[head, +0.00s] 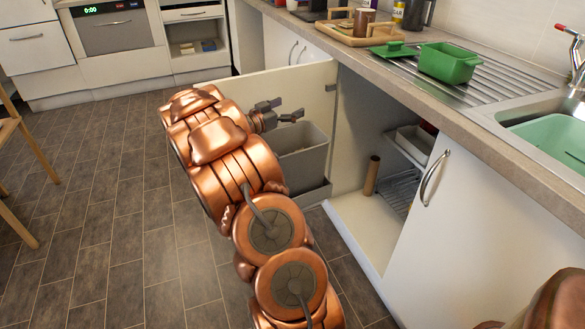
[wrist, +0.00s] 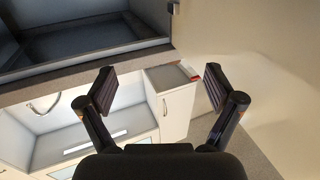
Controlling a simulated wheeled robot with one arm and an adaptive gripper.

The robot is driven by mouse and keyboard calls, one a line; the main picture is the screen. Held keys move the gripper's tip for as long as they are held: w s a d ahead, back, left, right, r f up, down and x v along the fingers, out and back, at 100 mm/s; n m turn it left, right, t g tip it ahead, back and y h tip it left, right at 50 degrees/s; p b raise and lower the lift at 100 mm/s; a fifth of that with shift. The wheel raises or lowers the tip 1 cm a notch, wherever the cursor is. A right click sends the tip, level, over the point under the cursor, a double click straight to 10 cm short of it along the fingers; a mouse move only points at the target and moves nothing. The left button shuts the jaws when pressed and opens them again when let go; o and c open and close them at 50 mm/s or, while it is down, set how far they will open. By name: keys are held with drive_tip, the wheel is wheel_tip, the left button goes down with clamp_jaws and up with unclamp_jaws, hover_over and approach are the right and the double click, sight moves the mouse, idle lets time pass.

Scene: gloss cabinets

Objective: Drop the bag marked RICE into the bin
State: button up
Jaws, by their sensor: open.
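The grey bin (head: 303,160) hangs inside the open cabinet door in the head view; little of its inside shows. My gripper (head: 287,109) is just above the bin, near its left rim as seen. In the wrist view my gripper (wrist: 160,87) has its two fingers wide apart, with nothing between them. I cannot make out a bag marked RICE in either view. A dark open hollow fills the upper left of the wrist view; I cannot tell whether it is the bin.
The open door (head: 270,88) stands behind the bin. A brown cylinder (head: 371,175) stands in the open cabinet. A green pot (head: 449,62) and a wooden tray (head: 352,34) are on the counter. A wooden chair (head: 20,145) is at left. The floor (head: 110,220) between is clear.

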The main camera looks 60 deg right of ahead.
drive_tip(key=w+a, duration=0.1)
drive_tip(key=a, duration=0.7)
drive_tip(key=shift+w+a, duration=0.25)
drive_tip(key=shift+w, duration=0.05)
idle(0.3)
